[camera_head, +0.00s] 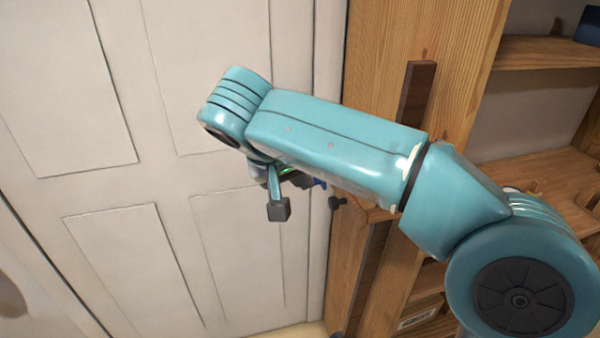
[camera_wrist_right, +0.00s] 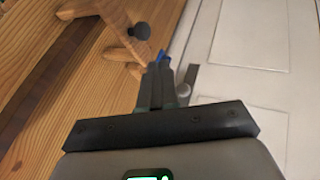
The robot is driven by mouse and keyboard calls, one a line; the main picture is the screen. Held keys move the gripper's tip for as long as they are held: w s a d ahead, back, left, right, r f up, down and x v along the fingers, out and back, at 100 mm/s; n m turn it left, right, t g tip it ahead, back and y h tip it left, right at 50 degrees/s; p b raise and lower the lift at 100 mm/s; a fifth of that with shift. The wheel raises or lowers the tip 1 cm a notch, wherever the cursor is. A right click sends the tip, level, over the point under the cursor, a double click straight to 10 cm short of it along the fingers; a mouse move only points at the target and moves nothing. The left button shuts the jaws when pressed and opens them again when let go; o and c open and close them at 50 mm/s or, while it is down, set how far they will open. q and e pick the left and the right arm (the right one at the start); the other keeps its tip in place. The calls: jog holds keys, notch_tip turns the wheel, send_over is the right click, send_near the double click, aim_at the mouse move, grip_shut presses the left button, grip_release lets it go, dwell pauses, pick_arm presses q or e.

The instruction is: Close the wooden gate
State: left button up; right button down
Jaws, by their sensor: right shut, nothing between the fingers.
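The wooden gate shows as light wood right of the white door, with a small dark knob (camera_head: 335,203) near its edge; I cannot tell its full outline or how far open it stands. In the right wrist view, a shaped wooden piece (camera_wrist_right: 118,38) bears the dark knob (camera_wrist_right: 139,31). My right gripper (camera_head: 318,183) is mostly hidden behind its own arm, just left of and above the knob. In the right wrist view, its fingers (camera_wrist_right: 161,75) are shut and empty, beside the knob and seemingly apart from it. My left gripper is out of view.
A white panelled door (camera_head: 100,140) fills the left side. A tall wooden post (camera_head: 385,45) with a dark strip (camera_head: 416,90) stands to its right. Wooden shelves (camera_head: 540,52) stand further right, behind my right arm. The space before the white door looks clear.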

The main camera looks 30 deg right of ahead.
aim_at(338, 192)
jog(key=d+f, duration=0.1)
jog(key=d, duration=0.1)
jog(key=d+f, duration=0.1)
jog(key=d, duration=0.1)
jog(key=d+f, duration=0.2)
jog(key=shift+w+d, duration=0.2)
jog(key=shift+d, duration=0.15)
jog(key=shift+w+a+f, duration=0.1)
jog(key=shift+w, duration=0.1)
jog(key=shift+s, duration=0.15)
jog(key=shift+d+m+g, duration=0.3)
jog(key=shift+d+m, duration=0.1)
jog(key=shift+d, duration=0.2)
jog(key=shift+a, duration=0.1)
